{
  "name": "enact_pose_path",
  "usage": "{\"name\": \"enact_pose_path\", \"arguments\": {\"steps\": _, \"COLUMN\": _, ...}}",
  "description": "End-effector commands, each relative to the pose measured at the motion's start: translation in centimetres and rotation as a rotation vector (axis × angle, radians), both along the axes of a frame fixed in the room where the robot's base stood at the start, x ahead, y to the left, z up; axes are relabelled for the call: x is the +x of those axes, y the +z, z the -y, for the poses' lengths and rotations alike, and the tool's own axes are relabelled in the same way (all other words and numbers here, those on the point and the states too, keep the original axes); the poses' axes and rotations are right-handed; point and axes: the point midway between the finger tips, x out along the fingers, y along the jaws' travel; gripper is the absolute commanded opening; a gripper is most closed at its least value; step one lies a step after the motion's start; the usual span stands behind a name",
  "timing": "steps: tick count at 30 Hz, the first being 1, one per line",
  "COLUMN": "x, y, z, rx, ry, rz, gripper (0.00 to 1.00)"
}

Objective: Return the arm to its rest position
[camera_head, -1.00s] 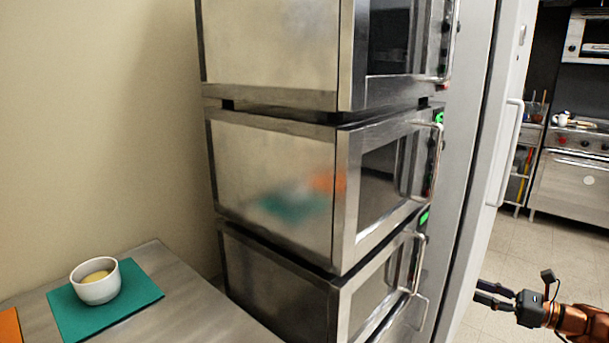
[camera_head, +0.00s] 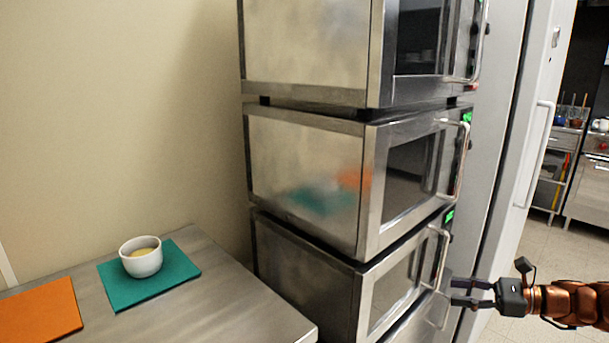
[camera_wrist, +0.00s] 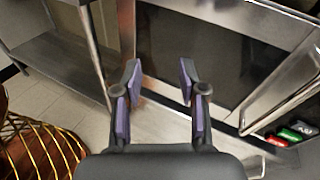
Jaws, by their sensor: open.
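My gripper (camera_head: 466,292) is at the lower right in the head view, in front of the lowest oven's handle side. Its two dark fingers point left, are apart and hold nothing. In the wrist view my gripper (camera_wrist: 158,85) shows its purple finger pads spread, with floor and the oven front beyond them. My copper-coloured arm reaches in from the right edge of the head view. Whether the fingers touch the oven handle cannot be told from the head view; in the wrist view nothing lies between them.
Stacked steel ovens (camera_head: 305,168) stand mid-view, doors shut, with protruding handles (camera_head: 459,160). Left is a steel table (camera_head: 228,290) with a white bowl (camera_head: 141,262) on a teal mat (camera_head: 185,268) and an orange mat (camera_head: 40,312). Open floor (camera_head: 530,255) lies at right.

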Motion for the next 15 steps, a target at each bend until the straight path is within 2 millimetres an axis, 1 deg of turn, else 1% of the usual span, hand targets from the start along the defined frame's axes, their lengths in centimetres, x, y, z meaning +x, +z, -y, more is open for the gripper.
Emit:
{"name": "enact_pose_path", "arguments": {"steps": 1, "x": -0.2, "y": 0.7, "z": -2.4, "rx": -0.035, "ry": 0.055, "rz": 0.013, "gripper": 0.41}}
{"name": "enact_pose_path", "arguments": {"steps": 2, "x": -0.4, "y": 1.0, "z": -3.8, "rx": -0.058, "ry": 0.087, "rz": 0.021, "gripper": 0.41}}
{"name": "enact_pose_path", "arguments": {"steps": 3, "x": -0.8, "y": 1.3, "z": -5.6, "rx": -0.085, "ry": 0.131, "rz": 0.031, "gripper": 0.41}}
{"name": "enact_pose_path", "arguments": {"steps": 5, "x": -1.6, "y": 1.6, "z": -8.1, "rx": -0.131, "ry": 0.193, "rz": 0.047, "gripper": 0.41}}
{"name": "enact_pose_path", "arguments": {"steps": 6, "x": -2.1, "y": 1.8, "z": -9.7, "rx": -0.166, "ry": 0.236, "rz": 0.058, "gripper": 0.41}}
{"name": "enact_pose_path", "arguments": {"steps": 8, "x": -3.1, "y": 1.8, "z": -12.0, "rx": -0.211, "ry": 0.297, "rz": 0.073, "gripper": 0.41}}
{"name": "enact_pose_path", "arguments": {"steps": 9, "x": -3.8, "y": 2.0, "z": -13.4, "rx": -0.241, "ry": 0.339, "rz": 0.087, "gripper": 0.41}}
{"name": "enact_pose_path", "arguments": {"steps": 11, "x": -5.0, "y": 2.0, "z": -15.5, "rx": -0.290, "ry": 0.403, "rz": 0.104, "gripper": 0.41}}
{"name": "enact_pose_path", "arguments": {"steps": 15, "x": -8.3, "y": 1.8, "z": -19.6, "rx": -0.398, "ry": 0.551, "rz": 0.150, "gripper": 0.41}}
